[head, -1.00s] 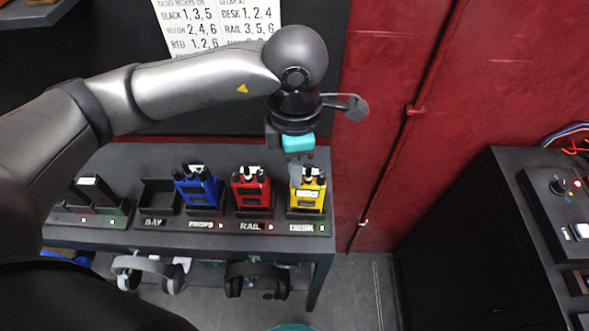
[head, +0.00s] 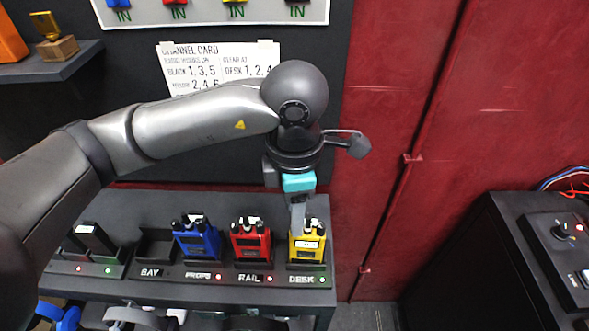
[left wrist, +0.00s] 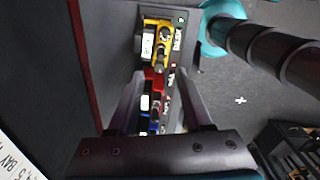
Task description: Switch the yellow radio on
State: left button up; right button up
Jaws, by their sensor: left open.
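The yellow radio (head: 307,244) stands upright in the charger slot labelled DESK, at the right end of the row. A green light shows beside that label. In the left wrist view the yellow radio (left wrist: 157,42) is at the top, with its knobs facing the camera. My left gripper (head: 298,212) points down just above and behind the yellow radio's top; I cannot tell if it touches. In the left wrist view my left gripper (left wrist: 160,92) has its fingers apart, with nothing held between them. My right gripper is not in view.
A red radio (head: 250,240) at RAIL and a blue radio (head: 197,240) at PROPS stand to the left, each with a red light. The BAY slot (head: 155,247) is empty. A channel card (head: 185,70) hangs behind. A dark cabinet (head: 470,260) stands right.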

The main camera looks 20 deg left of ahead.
pick_arm(q)
notch_tip(320, 180, up, 12)
jog(key=shift+s+p, duration=0.15)
jog(key=shift+p, duration=0.25)
jog(key=shift+d, duration=0.1)
dwell(0.3)
